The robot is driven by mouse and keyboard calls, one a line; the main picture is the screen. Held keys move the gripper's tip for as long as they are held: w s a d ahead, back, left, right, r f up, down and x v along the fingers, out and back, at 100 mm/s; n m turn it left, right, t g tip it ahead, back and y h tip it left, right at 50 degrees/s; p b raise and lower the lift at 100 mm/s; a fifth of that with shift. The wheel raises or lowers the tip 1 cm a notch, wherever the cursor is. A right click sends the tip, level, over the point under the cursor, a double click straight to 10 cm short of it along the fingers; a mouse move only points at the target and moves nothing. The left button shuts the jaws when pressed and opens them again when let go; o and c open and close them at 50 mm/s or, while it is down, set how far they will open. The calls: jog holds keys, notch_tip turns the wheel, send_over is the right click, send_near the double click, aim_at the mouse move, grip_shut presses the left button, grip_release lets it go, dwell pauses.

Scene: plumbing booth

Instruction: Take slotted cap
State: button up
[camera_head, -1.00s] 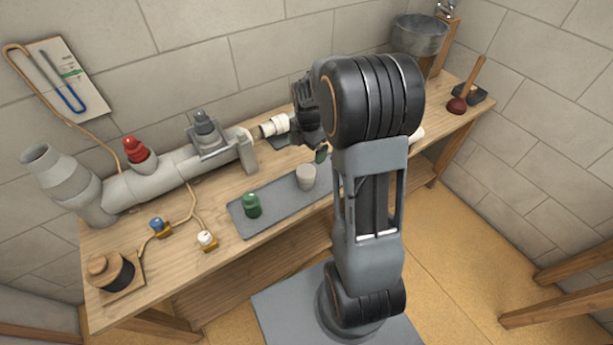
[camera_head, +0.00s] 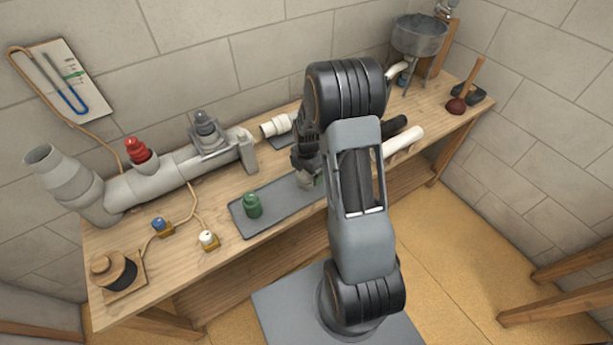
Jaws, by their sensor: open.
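My gripper (camera_head: 306,178) is low over the right part of the grey mat (camera_head: 285,216) on the workbench. The jaws are open; their tips are small and partly hidden by my arm. A pale grey cup-shaped piece stood there and is now almost covered by the gripper. Whether the jaws are around it or touching it cannot be told. A green cap-like piece (camera_head: 252,204) stands upright on the mat's left part, apart from the gripper. I cannot make out a slot on either piece, so which is the slotted cap is unclear.
A grey pipe (camera_head: 155,185) with a red cap (camera_head: 138,150) runs along the back left. A white fitting (camera_head: 276,126) lies behind the gripper. Small blue (camera_head: 159,224) and white (camera_head: 207,238) valves sit at the front left. White pipe (camera_head: 404,141) lies right of my arm.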

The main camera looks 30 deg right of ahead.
jog(key=shift+c, duration=0.3)
jog(key=c, duration=1)
